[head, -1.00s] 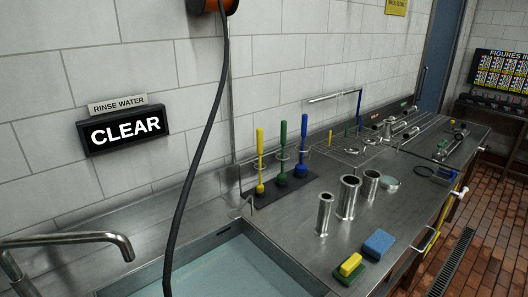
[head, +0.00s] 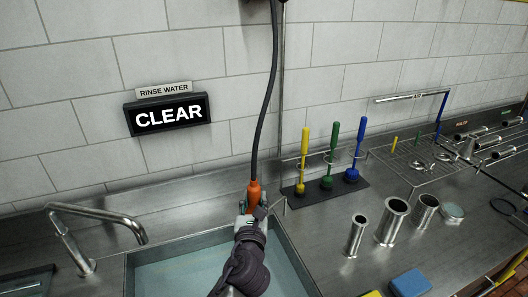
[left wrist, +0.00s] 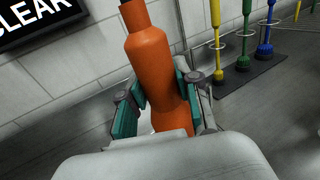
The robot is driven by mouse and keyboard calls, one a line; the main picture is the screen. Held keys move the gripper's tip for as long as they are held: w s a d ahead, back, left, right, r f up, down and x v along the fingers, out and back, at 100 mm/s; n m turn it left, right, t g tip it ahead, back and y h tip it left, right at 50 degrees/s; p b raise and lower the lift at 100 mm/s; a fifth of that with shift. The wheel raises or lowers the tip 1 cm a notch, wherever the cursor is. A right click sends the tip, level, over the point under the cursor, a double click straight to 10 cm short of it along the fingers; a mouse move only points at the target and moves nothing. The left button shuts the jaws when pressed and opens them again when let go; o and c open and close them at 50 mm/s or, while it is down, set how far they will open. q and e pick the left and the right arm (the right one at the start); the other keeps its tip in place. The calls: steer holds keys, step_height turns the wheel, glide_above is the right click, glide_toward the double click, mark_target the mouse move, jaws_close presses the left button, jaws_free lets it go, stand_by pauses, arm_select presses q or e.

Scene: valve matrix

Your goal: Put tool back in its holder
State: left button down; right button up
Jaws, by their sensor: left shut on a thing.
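An orange tool (head: 254,188), bottle-shaped, hangs upright on a black hose (head: 267,105) above the back edge of the sink. My left gripper (head: 252,205) is shut around its lower part. In the left wrist view the orange tool (left wrist: 161,60) stands between the teal finger pads of my left gripper (left wrist: 160,95), slightly tilted. A yellow brush (head: 304,160), a green brush (head: 331,155) and a blue brush (head: 357,150) stand upright in wire rings on a dark rack base (head: 340,188), right of the gripper. My right gripper is not in view.
The sink (head: 180,275) holds pale water, with a steel faucet (head: 95,228) at left. Several steel cylinders (head: 392,222) and a blue sponge (head: 409,283) sit on the counter at right. A lit "CLEAR" sign (head: 168,115) is on the tiled wall.

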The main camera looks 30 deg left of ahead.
arm_select(q)
steer(key=w+a+r+n+g+y+p, duration=0.1)
steer(key=w+a+r+y+p, duration=0.1)
steer(key=w+r, duration=0.3)
steer(key=shift+w+r+n+p, duration=0.35)
steer(key=shift+w+n, duration=0.05)
steer(key=shift+w, duration=1.15)
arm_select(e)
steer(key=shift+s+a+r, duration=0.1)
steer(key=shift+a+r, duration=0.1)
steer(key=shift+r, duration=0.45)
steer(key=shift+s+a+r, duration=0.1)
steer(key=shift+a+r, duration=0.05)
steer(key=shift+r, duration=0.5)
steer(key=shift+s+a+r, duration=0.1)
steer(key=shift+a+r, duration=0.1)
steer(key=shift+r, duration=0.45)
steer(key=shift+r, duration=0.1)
